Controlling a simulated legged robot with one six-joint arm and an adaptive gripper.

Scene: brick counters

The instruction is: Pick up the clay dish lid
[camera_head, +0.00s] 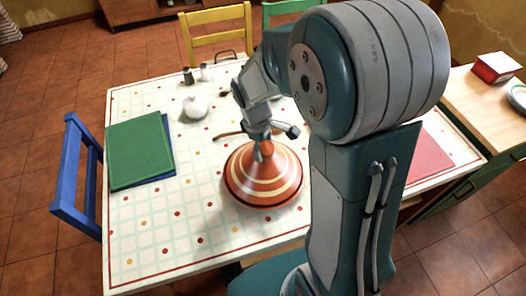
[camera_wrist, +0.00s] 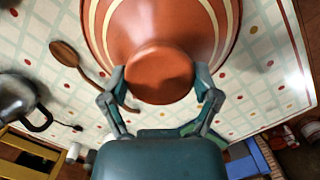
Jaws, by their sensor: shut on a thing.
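The clay dish lid (camera_head: 270,172) is a terracotta cone with cream rings and a round knob on top. It stands upright near the middle of the table, on what looks like a shallow clay base (camera_head: 240,196). My gripper (camera_head: 262,148) is at the top of the cone, shut on the knob. In the wrist view the lid (camera_wrist: 118,28) fills the top centre, and the fingers of my gripper (camera_wrist: 160,84) are on both sides of its knob. I cannot tell whether the lid is raised off its base.
The table (camera_head: 130,230) has a dotted cloth. The front left is clear.

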